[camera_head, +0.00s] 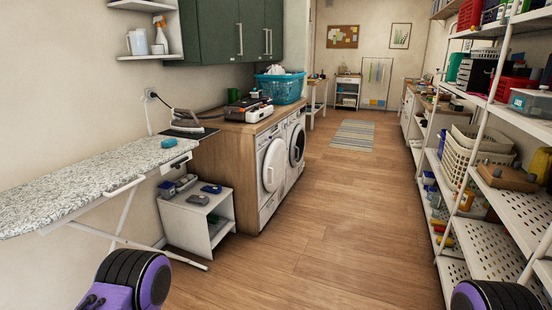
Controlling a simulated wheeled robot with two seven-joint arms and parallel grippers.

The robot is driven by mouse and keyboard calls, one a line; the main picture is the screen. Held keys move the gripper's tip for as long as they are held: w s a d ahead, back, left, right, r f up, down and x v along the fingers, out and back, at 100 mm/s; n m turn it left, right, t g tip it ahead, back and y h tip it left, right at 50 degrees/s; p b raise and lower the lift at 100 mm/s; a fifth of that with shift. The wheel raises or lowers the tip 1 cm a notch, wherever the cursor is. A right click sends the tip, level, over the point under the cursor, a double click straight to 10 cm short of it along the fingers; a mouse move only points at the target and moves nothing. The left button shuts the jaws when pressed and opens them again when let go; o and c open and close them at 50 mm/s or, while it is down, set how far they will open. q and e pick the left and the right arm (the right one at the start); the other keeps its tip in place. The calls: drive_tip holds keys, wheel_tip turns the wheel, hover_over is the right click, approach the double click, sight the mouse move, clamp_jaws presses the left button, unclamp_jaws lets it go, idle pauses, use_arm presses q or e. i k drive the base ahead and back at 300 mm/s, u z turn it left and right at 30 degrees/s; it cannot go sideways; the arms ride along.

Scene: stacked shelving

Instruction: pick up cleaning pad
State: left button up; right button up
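I cannot tell for certain which thing is the cleaning pad. A small teal pad-like block (169,143) lies on the far end of the speckled ironing board (95,182). A small dark blue item (211,189) lies on top of the low white cabinet (190,222), with a grey item (197,199) beside it. Neither gripper is in view. Only purple and black parts of my arms show at the bottom left and bottom right, apart from all these things.
Washing machines (271,165) stand under a wooden counter beyond the cabinet. An iron (186,121) rests near the board's far end. White shelving (500,240) with baskets and boxes lines the right. The wooden floor (330,220) between is clear, with a striped rug (353,134) farther back.

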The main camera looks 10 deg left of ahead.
sight(168, 143)
drive_tip(key=u, duration=0.35)
drive_tip(key=i, duration=2.15)
drive_tip(key=u, duration=0.45)
